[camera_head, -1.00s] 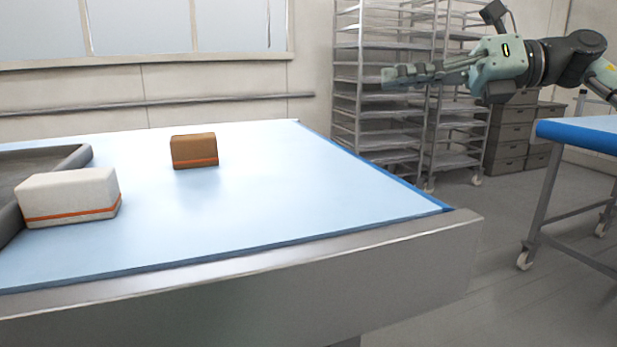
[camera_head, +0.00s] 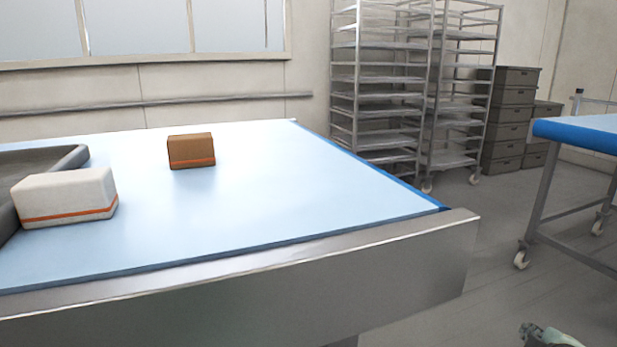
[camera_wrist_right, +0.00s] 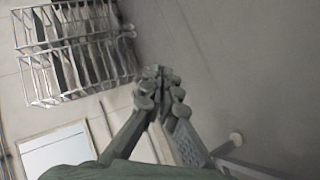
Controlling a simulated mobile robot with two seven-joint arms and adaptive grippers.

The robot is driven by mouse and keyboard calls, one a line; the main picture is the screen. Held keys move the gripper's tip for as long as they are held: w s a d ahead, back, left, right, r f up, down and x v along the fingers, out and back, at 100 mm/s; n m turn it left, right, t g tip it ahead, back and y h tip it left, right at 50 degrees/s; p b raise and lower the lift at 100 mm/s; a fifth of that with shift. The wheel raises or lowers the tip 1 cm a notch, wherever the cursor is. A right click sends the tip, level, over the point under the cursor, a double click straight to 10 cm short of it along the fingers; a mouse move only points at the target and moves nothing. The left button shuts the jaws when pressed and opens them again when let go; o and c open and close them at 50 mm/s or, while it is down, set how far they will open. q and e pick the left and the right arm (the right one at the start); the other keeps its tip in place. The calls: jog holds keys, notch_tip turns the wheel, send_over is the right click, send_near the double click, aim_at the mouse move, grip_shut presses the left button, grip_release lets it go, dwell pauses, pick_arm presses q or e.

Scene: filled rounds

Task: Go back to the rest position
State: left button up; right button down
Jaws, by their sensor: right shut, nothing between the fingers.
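A small part of my right arm (camera_head: 546,336) shows at the bottom right edge of the head view, low beside the table; its fingers are not clear there. In the right wrist view my right gripper (camera_wrist_right: 160,88) is shut with its fingertips together and nothing between them. It is clear of the table and boxes. My left gripper is not in view.
A blue-topped table (camera_head: 270,215) holds a white box (camera_head: 65,198), a brown box (camera_head: 191,151) and a dark tray (camera_head: 75,157). Wire racks (camera_head: 380,90), grey crates (camera_head: 507,120) and another blue-topped table (camera_head: 580,135) stand beyond. Floor between the tables is free.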

jog(key=s+d+f+m+g+h, duration=0.1)
jog(key=s+d+f+m+g, duration=0.25)
jog(key=s, duration=0.55)
jog(key=s+d+f+g+h, duration=0.2)
jog(key=s+d+f+g, duration=0.15)
jog(key=s+f, duration=0.4)
jog(key=s+a+f+m+y, duration=0.1)
jog(key=s+a+f+y, duration=0.1)
jog(key=a, duration=0.6)
jog(key=s+a+f+m+g+y, duration=0.1)
jog(key=s+a+f+m+y, duration=0.1)
jog(key=a+f, duration=0.4)
jog(key=s+a+f+m+y, duration=0.2)
jog(key=s+a+f, duration=0.2)
jog(key=a, duration=0.8)
jog(key=shift+s+a+g, duration=0.25)
jog(key=shift+s+g, duration=0.05)
jog(key=shift+s, duration=0.05)
